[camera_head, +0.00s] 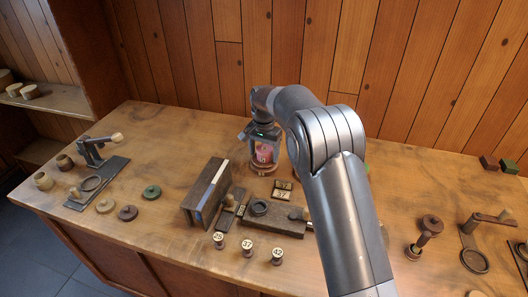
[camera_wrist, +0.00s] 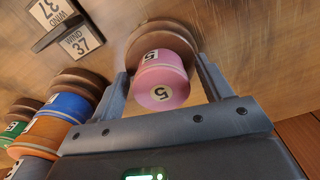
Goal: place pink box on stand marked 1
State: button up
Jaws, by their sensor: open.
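I see no pink box as such; a pink round spool marked 5 (camera_wrist: 163,80) with a brown wooden disc (camera_wrist: 163,37) at its far end shows in the wrist view. My gripper (camera_wrist: 161,68) is open, one finger on each side of the pink spool. In the head view my gripper (camera_head: 261,138) is over the pink spool (camera_head: 263,154) at the back middle of the bench, where it appears upright on a brown disc. Whether the fingers touch it, I cannot tell. I see no stand marked 1; my arm hides part of the bench.
Blue (camera_wrist: 66,106), orange (camera_wrist: 40,134) and green-marked (camera_wrist: 14,129) spools lie close left of my gripper in the wrist view. Plates marked 37 (camera_head: 283,195) lie in front of the pink spool. A dark upright block (camera_head: 206,193) and small numbered pegs (camera_head: 247,247) stand nearer the front.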

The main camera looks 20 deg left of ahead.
aim_at(264, 149)
jog(key=shift+r, duration=0.1)
notch_tip(264, 149, up, 12)
jog(key=s+d+r+t, duration=0.1)
jog(key=s+d+r, duration=0.35)
jog(key=d, duration=0.35)
jog(key=s+d+r+t, duration=0.1)
jog(key=s+d+r, duration=0.35)
jog(key=d, duration=0.25)
jog(key=s+d+r+t, duration=0.1)
jog(key=s+d+r, duration=0.35)
jog(key=d, duration=0.35)
jog(key=s+d+f+t, duration=0.1)
jog(key=s+d+f, duration=0.1)
jog(key=s+d, duration=0.2)
jog(key=s+d+f+n, duration=0.1)
jog(key=s+d, duration=0.3)
jog(key=s, duration=0.7)
jog(key=s+d+f+n+t, duration=0.1)
jog(key=s+d+f, duration=0.3)
jog(key=s, duration=0.4)
jog(key=shift+d+t, duration=0.3)
jog(key=shift+d, duration=0.25)
